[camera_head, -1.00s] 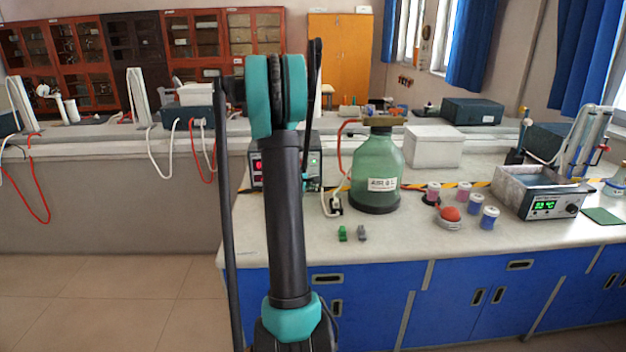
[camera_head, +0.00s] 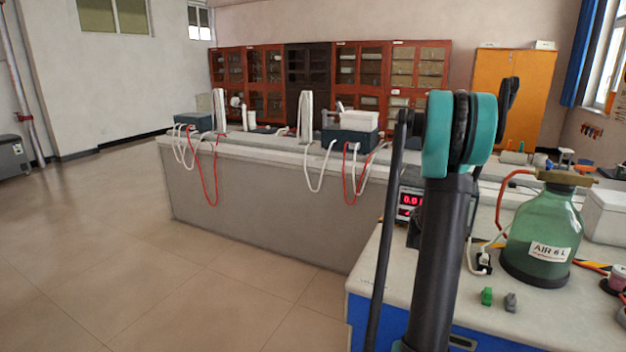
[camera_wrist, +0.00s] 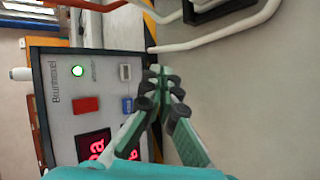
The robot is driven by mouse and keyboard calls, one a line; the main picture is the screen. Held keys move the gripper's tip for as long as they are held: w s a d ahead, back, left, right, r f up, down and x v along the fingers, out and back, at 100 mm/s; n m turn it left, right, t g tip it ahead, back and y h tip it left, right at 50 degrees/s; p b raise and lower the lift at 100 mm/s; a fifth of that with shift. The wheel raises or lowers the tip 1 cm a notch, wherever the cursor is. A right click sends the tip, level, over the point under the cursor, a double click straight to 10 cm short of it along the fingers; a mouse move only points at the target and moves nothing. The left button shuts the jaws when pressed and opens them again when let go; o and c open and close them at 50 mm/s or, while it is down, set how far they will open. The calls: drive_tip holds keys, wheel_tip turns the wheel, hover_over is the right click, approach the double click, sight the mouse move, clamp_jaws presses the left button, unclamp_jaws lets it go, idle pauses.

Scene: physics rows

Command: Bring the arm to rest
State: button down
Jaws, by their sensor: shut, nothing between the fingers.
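My arm stands upright in the right half of the head view, its dark link and teal joint (camera_head: 460,135) rising in front of the bench. My gripper is hidden from the head view. In the wrist view my gripper (camera_wrist: 160,78) has its green, black-padded fingers brought together at the tips, with nothing held. It is beside the front panel of a power supply (camera_wrist: 85,100) with red digits and a lit green button. I cannot tell whether the fingers touch the panel. The power supply also shows partly behind my arm in the head view (camera_head: 411,203).
A green glass bottle (camera_head: 543,235) stands right of my arm on the bench (camera_head: 400,285). Small green (camera_head: 487,296) and grey (camera_head: 511,302) pieces lie in front of it. A long counter (camera_head: 260,210) with cabled devices crosses behind. The floor (camera_head: 150,270) at left is clear.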

drive_tip(key=s+a+y, duration=0.1)
drive_tip(key=a, duration=0.3)
drive_tip(key=s+a+m, duration=0.1)
drive_tip(key=s+a, duration=0.1)
drive_tip(key=a, duration=0.2)
drive_tip(key=s+a+y, duration=0.1)
drive_tip(key=a, duration=0.3)
drive_tip(key=shift+s+r+m+y, duration=0.2)
drive_tip(key=shift+r+m+y, duration=0.1)
drive_tip(key=s+a+y, duration=0.1)
drive_tip(key=s+a, duration=0.1)
drive_tip(key=a, duration=0.1)
drive_tip(key=s+a+m, duration=0.1)
drive_tip(key=s+a, duration=0.1)
drive_tip(key=a, duration=0.2)
drive_tip(key=s+a+f+y, duration=0.1)
drive_tip(key=s+a, duration=0.1)
drive_tip(key=a, duration=0.2)
drive_tip(key=shift+s+a+m+y, duration=0.1)
drive_tip(key=shift+s+m+y, duration=0.2)
drive_tip(key=shift+s+m, duration=0.1)
drive_tip(key=s+a+f+m+y, duration=0.1)
drive_tip(key=s+a+f+y, duration=0.1)
drive_tip(key=s+a, duration=0.5)
drive_tip(key=s+a+f+m+y, duration=0.1)
drive_tip(key=s+a+f+y, duration=0.2)
drive_tip(key=s+a, duration=0.5)
drive_tip(key=shift+s+a+g, duration=0.3)
drive_tip(key=shift+a, duration=0.65)
